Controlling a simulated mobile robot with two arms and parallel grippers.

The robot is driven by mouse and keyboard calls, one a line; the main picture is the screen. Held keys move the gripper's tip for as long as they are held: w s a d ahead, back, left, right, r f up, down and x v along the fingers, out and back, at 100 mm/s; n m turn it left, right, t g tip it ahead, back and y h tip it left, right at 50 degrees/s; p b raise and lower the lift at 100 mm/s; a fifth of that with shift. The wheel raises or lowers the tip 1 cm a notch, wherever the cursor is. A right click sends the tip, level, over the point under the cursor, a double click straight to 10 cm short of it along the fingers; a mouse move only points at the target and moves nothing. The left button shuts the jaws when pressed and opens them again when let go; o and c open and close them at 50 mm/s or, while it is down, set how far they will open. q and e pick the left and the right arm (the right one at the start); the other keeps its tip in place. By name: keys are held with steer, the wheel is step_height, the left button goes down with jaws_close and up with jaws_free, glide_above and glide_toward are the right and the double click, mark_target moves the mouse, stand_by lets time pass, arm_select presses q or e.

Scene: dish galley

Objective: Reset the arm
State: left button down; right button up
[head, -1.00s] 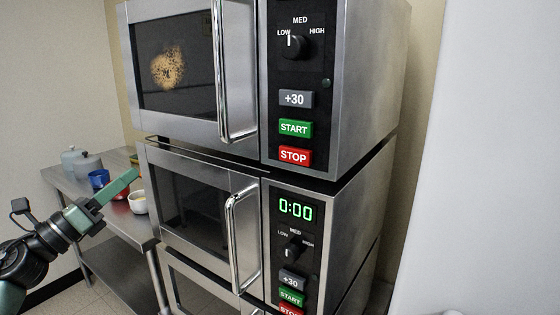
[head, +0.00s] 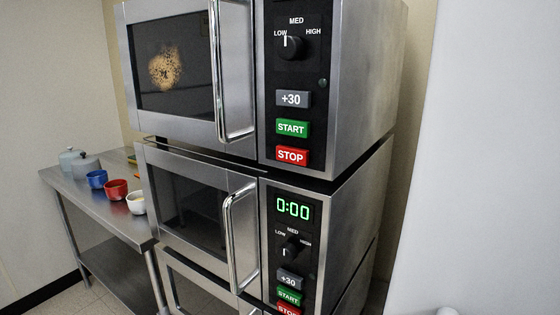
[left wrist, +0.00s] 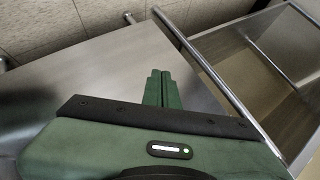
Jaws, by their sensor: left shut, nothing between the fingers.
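My left gripper (left wrist: 158,88) shows in the left wrist view with its two green fingers together and nothing between them. A grey metal surface lies beyond the fingers. My left arm is out of the head view. My right gripper is in neither view.
Stacked steel microwaves fill the middle of the head view; the middle one (head: 190,205) shows 0:00 and its door is shut. A steel table (head: 95,205) at the left holds a blue bowl (head: 97,179), a red bowl (head: 116,189), a white bowl (head: 136,203) and lidded grey pots (head: 87,166).

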arm_select(q)
steer(key=s+d+f+n+g, duration=0.2)
steer(key=s+f, duration=0.4)
steer(key=s, duration=0.7)
steer(key=s+d+f+n+g, duration=0.2)
steer(key=s+d+f+g, duration=0.2)
steer(key=s, duration=0.8)
steer(key=s+d+f+n+g, duration=0.3)
steer(key=s+d+f, duration=0.4)
steer(key=s, duration=0.6)
steer(key=shift+s+f+h, duration=0.3)
steer(key=shift+f+h, duration=0.05)
steer(key=shift+h, duration=0.05)
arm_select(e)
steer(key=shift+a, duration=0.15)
arm_select(q)
steer(key=shift+w, duration=0.1)
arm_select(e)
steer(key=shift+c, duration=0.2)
